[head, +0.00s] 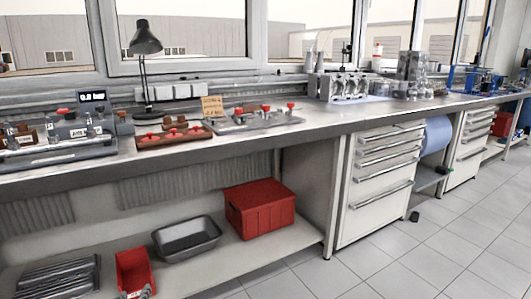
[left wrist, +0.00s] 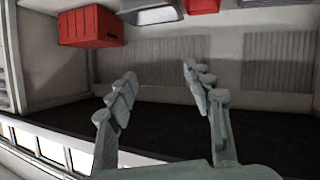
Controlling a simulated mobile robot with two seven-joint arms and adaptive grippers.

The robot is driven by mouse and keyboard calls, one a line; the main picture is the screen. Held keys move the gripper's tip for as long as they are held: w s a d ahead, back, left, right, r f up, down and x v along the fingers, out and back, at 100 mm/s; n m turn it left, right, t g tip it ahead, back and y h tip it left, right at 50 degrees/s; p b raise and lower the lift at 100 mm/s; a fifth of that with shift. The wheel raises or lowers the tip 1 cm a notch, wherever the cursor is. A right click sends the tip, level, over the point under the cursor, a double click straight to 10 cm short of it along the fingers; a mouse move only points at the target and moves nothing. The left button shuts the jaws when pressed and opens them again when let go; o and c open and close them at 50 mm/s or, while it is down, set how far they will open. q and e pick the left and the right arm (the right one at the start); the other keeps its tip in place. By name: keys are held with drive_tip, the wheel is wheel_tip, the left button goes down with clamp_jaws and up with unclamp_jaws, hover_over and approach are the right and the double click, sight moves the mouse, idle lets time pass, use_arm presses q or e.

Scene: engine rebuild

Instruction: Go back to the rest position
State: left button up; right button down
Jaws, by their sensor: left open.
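My left gripper (left wrist: 158,82) shows in the left wrist view, its two grey fingers spread apart with nothing between them. It touches nothing that I can see. Beyond its fingers are the dark lower area and corrugated back panels of the workbench. I cannot make out either gripper in the head view. My right gripper is in neither view.
The workbench (head: 318,128) runs along the windows, with a black lamp (head: 146,40), red-handled fixtures (head: 255,118) and engine parts (head: 345,86) on it. Its lower shelf holds a red crate (head: 260,207), a grey tray (head: 187,238) and a red bin (head: 134,273). The tiled floor at right is mostly clear.

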use_arm(q)
drive_tip(key=s+d+f+m+g+h, duration=0.1)
drive_tip(key=s+d+f+m+g, duration=0.35)
drive_tip(key=s+f, duration=0.95)
drive_tip(key=s+d+f+g, duration=0.2)
drive_tip(key=s+f, duration=0.1)
drive_tip(key=s, duration=0.4)
drive_tip(key=s+d+f+m+g, duration=0.1)
drive_tip(key=s+f, duration=0.3)
drive_tip(key=s, duration=0.4)
drive_tip(key=s+d+f+m+g, duration=0.1)
drive_tip(key=s+d+f+g, duration=0.2)
drive_tip(key=s, duration=0.5)
drive_tip(key=shift+s+d+f, duration=0.15)
drive_tip(key=shift+d, duration=0.1)
